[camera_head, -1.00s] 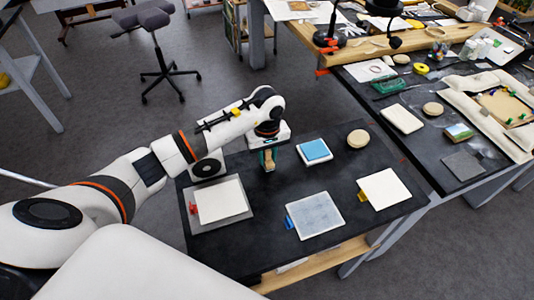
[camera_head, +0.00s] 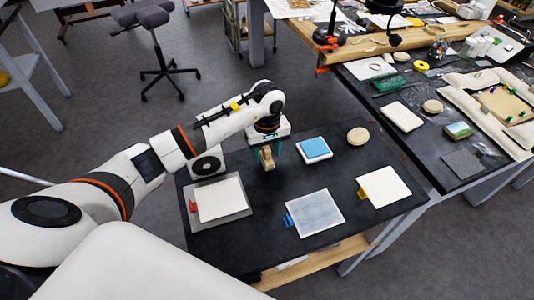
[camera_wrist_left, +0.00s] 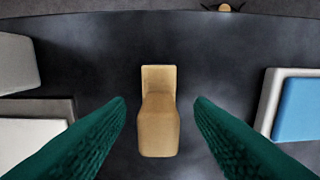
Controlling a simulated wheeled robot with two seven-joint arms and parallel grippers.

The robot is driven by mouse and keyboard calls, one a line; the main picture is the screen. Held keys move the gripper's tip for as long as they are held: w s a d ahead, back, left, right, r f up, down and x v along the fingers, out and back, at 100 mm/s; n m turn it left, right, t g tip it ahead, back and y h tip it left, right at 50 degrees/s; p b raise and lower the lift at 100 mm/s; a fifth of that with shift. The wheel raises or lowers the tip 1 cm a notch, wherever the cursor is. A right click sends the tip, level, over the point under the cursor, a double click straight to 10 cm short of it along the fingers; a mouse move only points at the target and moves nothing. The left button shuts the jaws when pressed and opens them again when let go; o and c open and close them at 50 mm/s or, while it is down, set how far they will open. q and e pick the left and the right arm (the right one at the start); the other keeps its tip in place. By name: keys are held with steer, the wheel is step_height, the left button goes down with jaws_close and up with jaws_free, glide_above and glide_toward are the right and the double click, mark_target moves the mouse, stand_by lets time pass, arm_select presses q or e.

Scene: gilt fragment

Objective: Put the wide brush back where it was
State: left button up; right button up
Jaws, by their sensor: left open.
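A tan wooden piece (camera_wrist_left: 158,112), which looks like the wide brush, is between my left gripper's fingers in the left wrist view, with dark gaps on both sides. In the head view the tan piece (camera_head: 267,157) shows at the far side of the black table. My left gripper (camera_head: 270,152) is open around it, its green ribbed fingers apart and pointing down. The fingers (camera_wrist_left: 160,118) frame it in the left wrist view. Bristles cannot be made out. My right gripper is not in view.
The black table (camera_head: 265,215) also carries a white pad on a grey board (camera_head: 220,200), a blue pad on a white block (camera_head: 315,147), a round tan disc (camera_head: 358,136), a grey-blue sheet (camera_head: 316,213) and a white sheet (camera_head: 386,187). A cluttered bench stands at right.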

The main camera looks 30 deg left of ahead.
mark_target(267, 149)
arm_select(q)
step_height(267, 149, up, 10)
steer(key=shift+f+b, duration=0.15)
steer(key=shift+b, duration=1.1)
steer(key=shift+r, duration=0.6)
